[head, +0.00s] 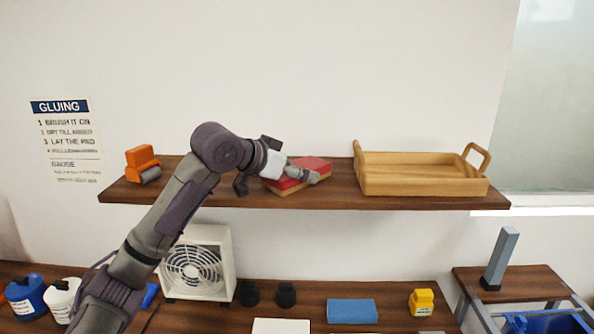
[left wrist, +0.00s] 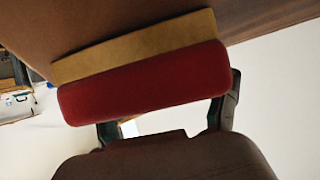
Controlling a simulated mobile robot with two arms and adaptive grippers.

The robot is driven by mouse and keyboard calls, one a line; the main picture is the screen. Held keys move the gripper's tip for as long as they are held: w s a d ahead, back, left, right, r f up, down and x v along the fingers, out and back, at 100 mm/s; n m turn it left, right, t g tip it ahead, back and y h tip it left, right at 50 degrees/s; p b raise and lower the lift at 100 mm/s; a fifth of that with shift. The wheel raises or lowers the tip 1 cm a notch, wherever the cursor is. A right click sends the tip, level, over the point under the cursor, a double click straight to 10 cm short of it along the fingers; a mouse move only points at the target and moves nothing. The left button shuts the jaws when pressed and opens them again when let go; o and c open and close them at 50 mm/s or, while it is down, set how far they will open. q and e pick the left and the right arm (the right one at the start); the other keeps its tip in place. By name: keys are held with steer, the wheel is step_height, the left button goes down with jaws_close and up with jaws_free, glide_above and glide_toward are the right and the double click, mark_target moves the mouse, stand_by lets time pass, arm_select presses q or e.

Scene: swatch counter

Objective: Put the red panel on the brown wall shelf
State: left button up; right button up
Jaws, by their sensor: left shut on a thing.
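The red panel (head: 311,163) is at the middle of the brown wall shelf (head: 330,196), with a tan layer (head: 285,190) under its red face. I cannot tell whether the tan layer is part of it. My left gripper (head: 302,174) is shut on the red panel, reaching in from the left. In the left wrist view, the red panel (left wrist: 145,85) lies between the fingers, with the tan strip (left wrist: 135,47) between it and the brown shelf surface (left wrist: 100,20). Whether the panel bears fully on the shelf is unclear. My right gripper is not in view.
A wooden tray (head: 425,189) stands on the shelf at right, an orange tool (head: 141,160) at far left. Shelf surface is bare between the panel and the tray.

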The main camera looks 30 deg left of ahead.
arm_select(q)
steer(key=o, duration=1.1)
steer(key=shift+f, duration=0.1)
steer(key=shift+c, duration=0.2)
steer(key=shift+o, duration=0.7)
steer(key=shift+r, duration=0.2)
steer(key=shift+s+a, duration=0.15)
steer(key=shift+s, duration=0.1)
steer(key=b+v, duration=0.3)
steer(key=v, duration=0.8)
steer(key=shift+s+r, duration=0.15)
steer(key=shift+s, duration=0.1)
